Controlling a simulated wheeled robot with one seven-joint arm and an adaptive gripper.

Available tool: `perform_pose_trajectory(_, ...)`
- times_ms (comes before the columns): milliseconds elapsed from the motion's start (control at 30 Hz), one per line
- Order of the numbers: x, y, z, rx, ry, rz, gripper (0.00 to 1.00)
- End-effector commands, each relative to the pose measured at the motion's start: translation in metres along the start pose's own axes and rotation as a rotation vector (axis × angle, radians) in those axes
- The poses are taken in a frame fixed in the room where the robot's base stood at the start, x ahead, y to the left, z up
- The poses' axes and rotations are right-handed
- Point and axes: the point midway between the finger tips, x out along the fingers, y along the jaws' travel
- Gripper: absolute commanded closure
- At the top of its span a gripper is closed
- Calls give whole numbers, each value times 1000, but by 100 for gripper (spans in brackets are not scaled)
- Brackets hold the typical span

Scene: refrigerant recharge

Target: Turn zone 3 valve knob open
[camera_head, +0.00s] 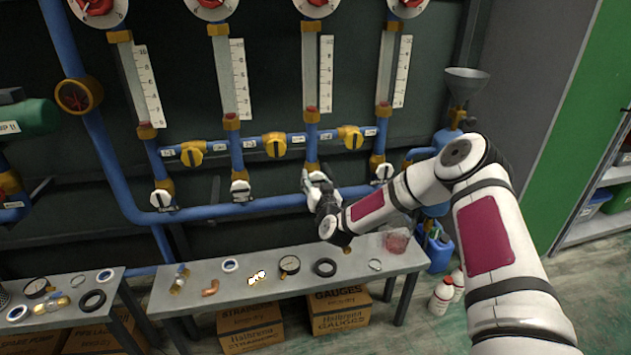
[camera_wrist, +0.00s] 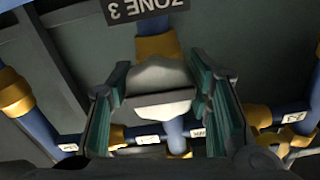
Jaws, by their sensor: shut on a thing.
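The zone 3 valve knob (camera_wrist: 160,78) is white with a flat grip bar and sits on a brass fitting on the blue pipe, under an upside-down "ZONE 3" label (camera_wrist: 146,8) in the wrist view. My gripper (camera_wrist: 162,100) has its green-padded fingers on both sides of the knob and is shut on it. In the head view my gripper (camera_head: 314,180) is at the third column from the left, and largely hides the knob there.
Similar white knobs stand at the other columns, left (camera_head: 162,199), second (camera_head: 240,188) and right (camera_head: 384,173). Yellow valves (camera_head: 275,145) line the pipe above. A grey bench (camera_head: 215,300) with loose rings and a gauge (camera_head: 290,264) stands below my arm.

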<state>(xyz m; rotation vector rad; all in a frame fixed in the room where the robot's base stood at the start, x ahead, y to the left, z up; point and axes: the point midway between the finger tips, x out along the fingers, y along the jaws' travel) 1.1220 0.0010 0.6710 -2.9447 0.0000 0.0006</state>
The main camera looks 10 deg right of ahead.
Motion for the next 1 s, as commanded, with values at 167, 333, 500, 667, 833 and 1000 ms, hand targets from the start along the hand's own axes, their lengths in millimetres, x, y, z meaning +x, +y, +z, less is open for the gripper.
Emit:
perform_pose_trajectory(167,0,0,0,-21,1,0,82)
perform_pose_trajectory(333,0,-1,-1,-88,3,-3,82)
perform_pose_trajectory(500,1,-1,-1,-207,3,-4,82)
perform_pose_trajectory(667,1,-1,-1,-352,5,-4,82)
perform_pose_trajectory(833,1,0,-1,-513,4,-3,82)
perform_pose_trajectory(1000,1,1,-1,-675,4,-2,82)
